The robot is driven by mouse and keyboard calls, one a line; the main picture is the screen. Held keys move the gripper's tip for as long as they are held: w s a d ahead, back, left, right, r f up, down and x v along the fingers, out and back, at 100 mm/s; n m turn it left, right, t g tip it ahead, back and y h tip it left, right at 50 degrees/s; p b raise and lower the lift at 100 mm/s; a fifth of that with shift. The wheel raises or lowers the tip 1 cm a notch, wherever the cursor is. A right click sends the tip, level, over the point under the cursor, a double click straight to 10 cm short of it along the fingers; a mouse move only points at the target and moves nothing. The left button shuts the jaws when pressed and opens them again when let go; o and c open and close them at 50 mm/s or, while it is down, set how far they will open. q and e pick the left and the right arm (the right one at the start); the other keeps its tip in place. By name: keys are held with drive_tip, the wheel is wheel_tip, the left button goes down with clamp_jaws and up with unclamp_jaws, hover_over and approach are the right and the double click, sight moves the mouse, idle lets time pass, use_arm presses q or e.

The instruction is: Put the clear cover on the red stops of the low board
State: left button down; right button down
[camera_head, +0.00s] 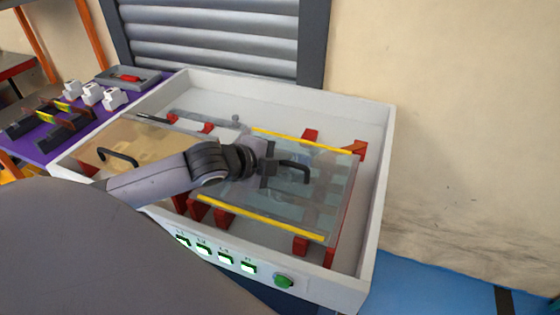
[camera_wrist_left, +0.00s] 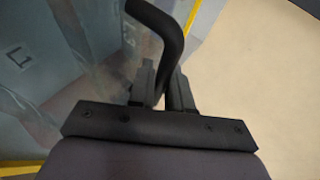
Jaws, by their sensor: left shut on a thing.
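The clear cover (camera_head: 325,196) has yellow strips on its far and near edges and a black handle (camera_head: 296,166) on top. It lies over the right part of the low board (camera_head: 378,190), a white walled tray. Red stops show around and under it, such as one at the back right (camera_head: 359,149) and one at the front (camera_head: 300,244). I cannot tell whether the cover touches them. My left gripper (camera_head: 266,170) is shut on the handle, which also shows between its fingers in the left wrist view (camera_wrist_left: 164,50). My right gripper is not in view.
A tan panel (camera_head: 150,140) with its own black handle (camera_head: 117,157) covers the board's left part. Green-lit switches (camera_head: 225,258) line the front wall. A purple table (camera_head: 45,145) with white and black parts stands at left; a wall closes the right.

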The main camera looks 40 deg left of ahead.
use_arm(q)
drive_tip(key=c, duration=1.1)
unclamp_jaws()
drive_tip(key=shift+f, duration=0.1)
drive_tip(key=shift+o, duration=0.2)
drive_tip(key=v, duration=0.6)
drive_tip(key=shift+p+v, duration=0.35)
drive_tip(key=shift+v, duration=1.3)
drive_tip(key=shift+p+v, duration=0.6)
drive_tip(key=shift+v, duration=0.8)
